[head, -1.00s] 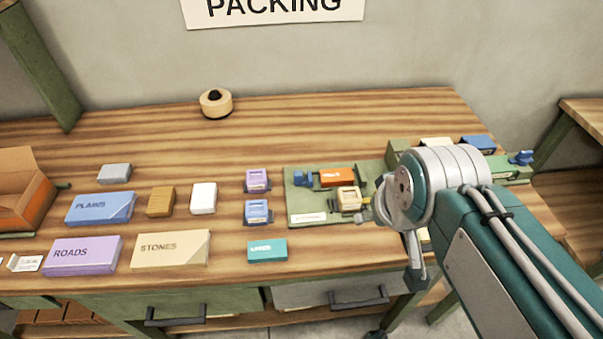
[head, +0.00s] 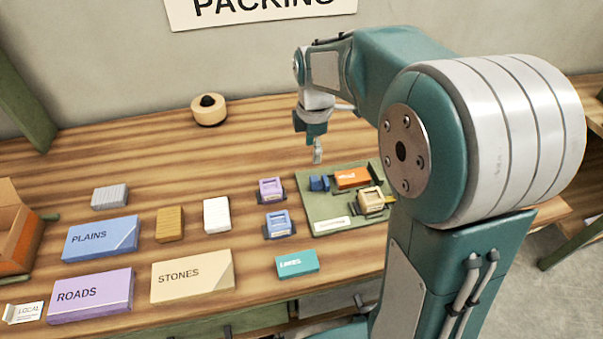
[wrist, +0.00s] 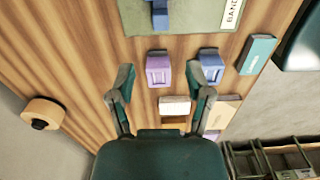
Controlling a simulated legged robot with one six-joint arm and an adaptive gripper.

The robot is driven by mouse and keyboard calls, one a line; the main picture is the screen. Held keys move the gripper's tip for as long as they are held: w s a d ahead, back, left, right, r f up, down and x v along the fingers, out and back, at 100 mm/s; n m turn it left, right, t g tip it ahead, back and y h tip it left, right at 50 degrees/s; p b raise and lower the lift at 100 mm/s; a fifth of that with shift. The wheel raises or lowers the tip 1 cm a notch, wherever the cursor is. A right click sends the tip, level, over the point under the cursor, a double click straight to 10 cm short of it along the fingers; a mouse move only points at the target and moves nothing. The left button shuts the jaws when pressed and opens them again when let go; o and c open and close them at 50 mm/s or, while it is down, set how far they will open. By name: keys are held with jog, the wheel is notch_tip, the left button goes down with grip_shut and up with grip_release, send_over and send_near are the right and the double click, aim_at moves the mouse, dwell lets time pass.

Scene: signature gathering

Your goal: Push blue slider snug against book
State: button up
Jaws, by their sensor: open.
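The blue slider (head: 319,183) is a small block on the left part of the green board (head: 322,208). The orange book (head: 345,180) lies on the same board just right of the slider; a narrow gap seems to separate them. The slider also shows at the top of the wrist view (wrist: 160,17), on the board's edge region (wrist: 190,20); the book is out of that view. My gripper (head: 317,160) hangs above the table behind the slider, apart from it. In the wrist view its two fingers (wrist: 165,80) are spread and empty.
A tan block (head: 374,200) sits on the board's right side. Purple (head: 270,188) and blue (head: 277,224) stamp-like pieces stand left of the board. A teal LAKES box (head: 297,263) lies in front.

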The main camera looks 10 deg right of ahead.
aim_at(315, 178)
jog(key=f, duration=0.9)
jog(key=shift+d+f, duration=0.2)
jog(key=shift+f, duration=0.2)
jog(key=shift+a+f, duration=0.1)
jog(key=shift+f, duration=0.4)
jog(key=shift+d, duration=0.3)
grip_shut()
